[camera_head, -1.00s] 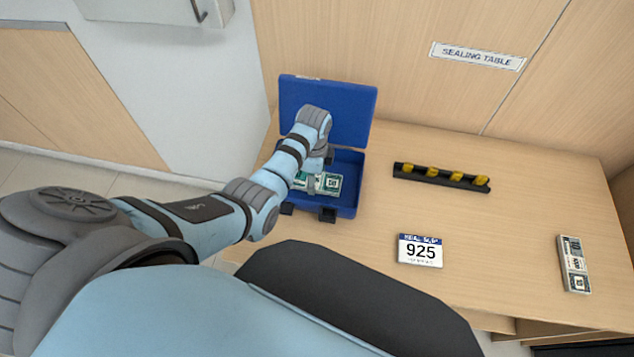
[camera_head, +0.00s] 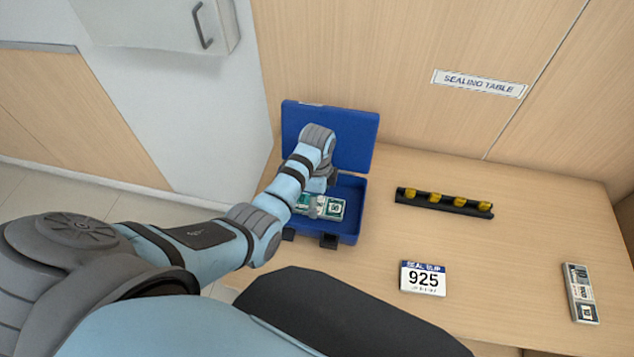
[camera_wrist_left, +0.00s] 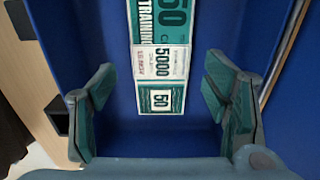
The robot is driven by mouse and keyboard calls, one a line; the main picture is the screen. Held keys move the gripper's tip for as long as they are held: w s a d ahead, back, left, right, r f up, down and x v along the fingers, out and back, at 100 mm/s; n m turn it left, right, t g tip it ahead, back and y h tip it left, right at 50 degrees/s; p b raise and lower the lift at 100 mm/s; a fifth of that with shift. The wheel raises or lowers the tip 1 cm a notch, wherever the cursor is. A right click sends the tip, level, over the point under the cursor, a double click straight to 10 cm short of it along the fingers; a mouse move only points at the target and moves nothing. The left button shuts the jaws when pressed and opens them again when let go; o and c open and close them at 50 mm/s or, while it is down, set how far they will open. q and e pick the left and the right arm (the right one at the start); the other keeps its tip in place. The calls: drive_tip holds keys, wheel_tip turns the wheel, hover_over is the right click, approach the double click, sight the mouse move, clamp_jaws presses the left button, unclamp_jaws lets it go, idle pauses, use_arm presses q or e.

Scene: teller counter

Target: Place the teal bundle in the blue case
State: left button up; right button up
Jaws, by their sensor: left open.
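The blue case (camera_head: 352,224) stands open on the table with its lid up at the back. The teal bundle (camera_head: 334,207) lies in the case, partly hidden by my left arm in the head view. In the left wrist view the bundle (camera_wrist_left: 162,98) lies flat on the blue floor, showing a pale band and the number 50. My left gripper (camera_wrist_left: 160,100) is open over the case, one finger on each side of the bundle's near end and apart from it. In the head view its fingers are mostly hidden behind the wrist. My right gripper is not in view.
A black holder with yellow pieces (camera_head: 444,203) lies right of the case. A slip marked 925 (camera_head: 423,279) lies in front. Another, grey-white bundle (camera_head: 580,293) lies at the far right. The table between them (camera_head: 500,260) is clear.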

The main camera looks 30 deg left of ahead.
use_arm(q)
wheel_tip(320, 180, up, 10)
drive_tip(key=p, duration=0.1)
drive_tip(key=shift+f+p, duration=0.15)
drive_tip(key=shift+p, duration=0.25)
drive_tip(key=shift+s+f, duration=0.1)
